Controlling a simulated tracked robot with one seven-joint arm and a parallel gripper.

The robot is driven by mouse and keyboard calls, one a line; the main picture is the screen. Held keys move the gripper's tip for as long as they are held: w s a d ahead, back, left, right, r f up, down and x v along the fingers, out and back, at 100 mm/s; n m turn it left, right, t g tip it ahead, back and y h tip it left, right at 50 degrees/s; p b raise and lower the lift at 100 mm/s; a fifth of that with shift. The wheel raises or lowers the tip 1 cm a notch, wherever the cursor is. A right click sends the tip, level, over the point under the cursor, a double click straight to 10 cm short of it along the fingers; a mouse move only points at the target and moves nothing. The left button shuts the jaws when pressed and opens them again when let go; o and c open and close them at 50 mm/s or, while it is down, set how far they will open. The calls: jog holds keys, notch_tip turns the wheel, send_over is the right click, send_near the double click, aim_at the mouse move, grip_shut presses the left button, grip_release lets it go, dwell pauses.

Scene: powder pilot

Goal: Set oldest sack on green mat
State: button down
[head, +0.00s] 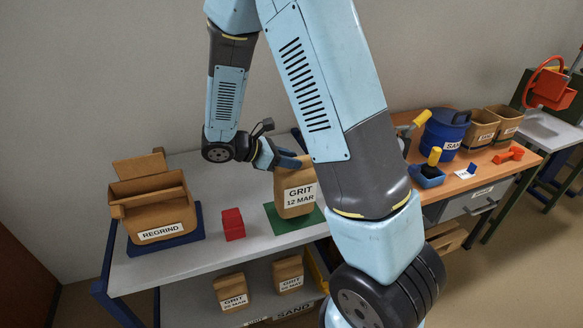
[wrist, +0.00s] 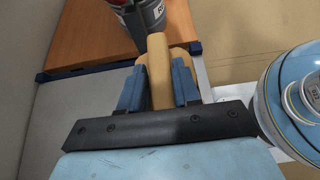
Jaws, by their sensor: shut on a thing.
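A brown paper sack (head: 296,190) labelled "GRIT 12 MAR" is upright over the green mat (head: 282,226) on the grey bench. Its base overlaps the mat in the picture; I cannot tell whether it touches. My gripper (head: 287,161) is shut on the sack's top; in the wrist view the folded top (wrist: 158,62) sits between the two blue fingers. Two more GRIT sacks stand on the lower shelf, one at left (head: 231,291) and one at right (head: 289,273); their dates are too small to read surely. My arm hides the bench's right end.
An open brown REGRIND container (head: 161,234) stands on a blue mat (head: 186,239) at left. A red block (head: 233,224) sits between it and the green mat. A wooden bench (head: 484,168) at right holds a blue drum (head: 443,133), sacks and tools.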

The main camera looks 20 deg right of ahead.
jog(key=shift+f, duration=1.5)
jog(key=c, duration=0.8)
grip_release()
jog(key=shift+a, duration=0.1)
jog(key=v, duration=1.2)
jog(key=s+d+r+m+t+y, duration=0.2)
jog(key=s+d+r+m+y, duration=0.3)
jog(key=s+r+m, duration=0.4)
jog(key=s+d+r+m+t+y, duration=0.3)
jog(key=s+d+r+m+y, duration=0.3)
jog(key=s+r+m, duration=0.3)
notch_tip(320, 180, up, 2)
jog(key=shift+s+d+r+t+y, duration=0.2)
jog(key=shift+s+r+t+y, duration=0.1)
jog(key=shift+s+y, duration=0.4)
